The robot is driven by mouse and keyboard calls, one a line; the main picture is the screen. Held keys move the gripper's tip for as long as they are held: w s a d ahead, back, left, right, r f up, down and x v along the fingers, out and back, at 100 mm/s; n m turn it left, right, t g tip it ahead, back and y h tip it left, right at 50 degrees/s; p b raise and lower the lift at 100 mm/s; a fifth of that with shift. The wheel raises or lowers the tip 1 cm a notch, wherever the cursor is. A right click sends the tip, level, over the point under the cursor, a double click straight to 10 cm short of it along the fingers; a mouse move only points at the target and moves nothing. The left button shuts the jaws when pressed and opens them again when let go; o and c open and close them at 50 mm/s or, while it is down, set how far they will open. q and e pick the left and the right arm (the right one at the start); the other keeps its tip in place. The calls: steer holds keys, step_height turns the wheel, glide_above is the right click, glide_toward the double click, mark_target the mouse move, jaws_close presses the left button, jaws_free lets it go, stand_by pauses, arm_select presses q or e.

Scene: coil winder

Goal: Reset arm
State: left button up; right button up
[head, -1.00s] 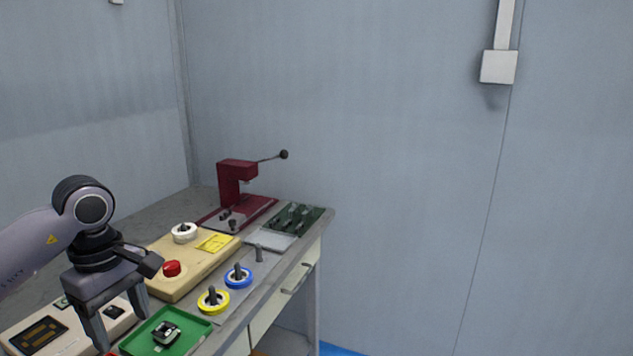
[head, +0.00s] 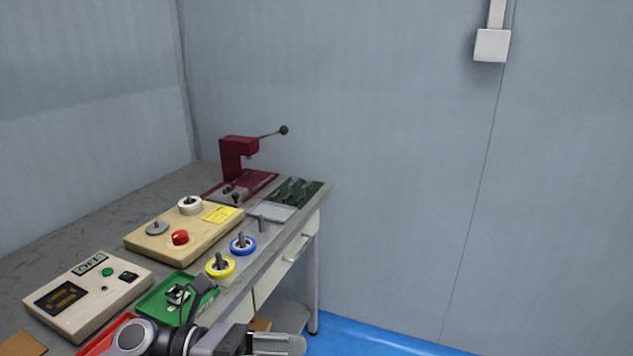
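My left arm lies low along the bottom edge of the head view. Its gripper (head: 275,343) points to the right, in front of the bench's front edge, and is cut by the frame. I see ribbed grey finger surface but no clear gap, so I cannot tell whether it is open. No object shows in it. My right arm and gripper are out of view. A green tray (head: 155,309) with a small black and silver part (head: 178,295) lies on the bench behind my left wrist, which hides part of the tray.
The bench carries a beige control box (head: 90,295), a cream winder base (head: 160,240), yellow (head: 220,267) and blue (head: 243,245) spools, and a red press (head: 240,160). A red tray (head: 100,342) is partly hidden by my arm. Open floor (head: 375,340) lies right of the bench.

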arm_select(q)
steer(key=w+a+f+n+t+y+p, duration=0.1)
steer(key=a+f+n+t+y, duration=0.35)
steer(key=n+t, duration=0.8)
steer(key=w+a+f+n+t+y, duration=0.2)
steer(key=a+f+n+t+y, duration=0.25)
steer(key=n, duration=1.45)
steer(key=s+a+f+n+g+y, duration=0.3)
steer(key=s+f+n, duration=0.4)
steer(key=f, duration=0.1)
steer(key=s+a+f+n+g+y, duration=0.3)
steer(key=s+a+f+n, duration=0.1)
steer(key=s+f+n, duration=0.2)
step_height(320, 180, down, 2)
steer(key=shift+s+f+n+y+p, duration=0.25)
steer(key=shift+s+n+y+p, duration=0.1)
steer(key=shift+n, duration=0.4)
